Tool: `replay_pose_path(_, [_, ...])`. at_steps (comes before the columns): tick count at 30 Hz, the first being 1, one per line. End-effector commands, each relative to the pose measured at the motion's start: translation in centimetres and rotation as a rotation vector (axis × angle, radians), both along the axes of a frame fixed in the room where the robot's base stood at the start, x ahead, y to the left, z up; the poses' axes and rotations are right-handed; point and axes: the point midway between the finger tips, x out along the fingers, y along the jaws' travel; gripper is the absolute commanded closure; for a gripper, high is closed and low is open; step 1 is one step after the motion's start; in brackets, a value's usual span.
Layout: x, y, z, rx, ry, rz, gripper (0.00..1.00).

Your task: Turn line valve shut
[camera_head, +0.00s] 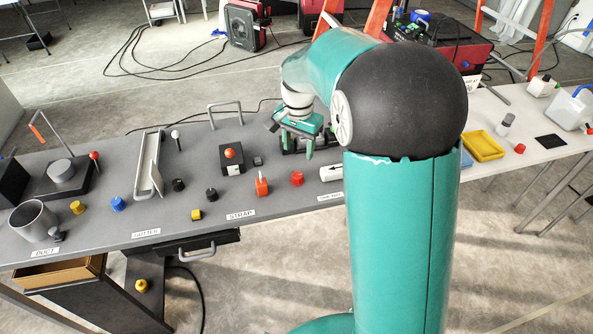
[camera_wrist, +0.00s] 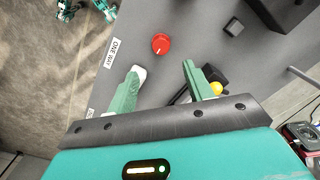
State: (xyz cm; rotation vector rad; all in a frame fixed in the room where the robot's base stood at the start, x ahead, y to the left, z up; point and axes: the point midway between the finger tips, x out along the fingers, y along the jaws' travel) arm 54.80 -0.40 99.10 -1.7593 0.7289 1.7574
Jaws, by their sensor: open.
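My gripper (camera_head: 297,143) is open over the grey bench, above a dark fitting (camera_head: 290,145) that it partly covers. In the wrist view, my gripper (camera_wrist: 161,68) has nothing visible held between its fingers. A black part (camera_wrist: 213,74) with a yellow ball (camera_wrist: 216,88) shows behind the right finger, partly hidden. A white part (camera_wrist: 139,71) shows at the left fingertip. A white cylinder with a black arrow (camera_head: 331,173) lies beside my arm, partly hidden. I cannot tell for certain which part is the line valve.
A red knob (camera_wrist: 160,43) sits beyond the fingertips; it also shows in the head view (camera_head: 297,179). An orange lever block (camera_head: 262,187) and a box with an orange button (camera_head: 231,158) stand to the left. A yellow tray (camera_head: 483,146) is at the right.

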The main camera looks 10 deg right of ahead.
Motion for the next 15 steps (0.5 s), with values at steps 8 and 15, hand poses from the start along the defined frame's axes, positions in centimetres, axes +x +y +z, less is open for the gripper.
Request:
replay_pose_path(8, [-0.1,0.1,-5.8,-0.001,0.005,0.001,0.48])
replay_pose_path(15, [0.1,0.2,-9.5,0.0,0.001,0.002,0.48])
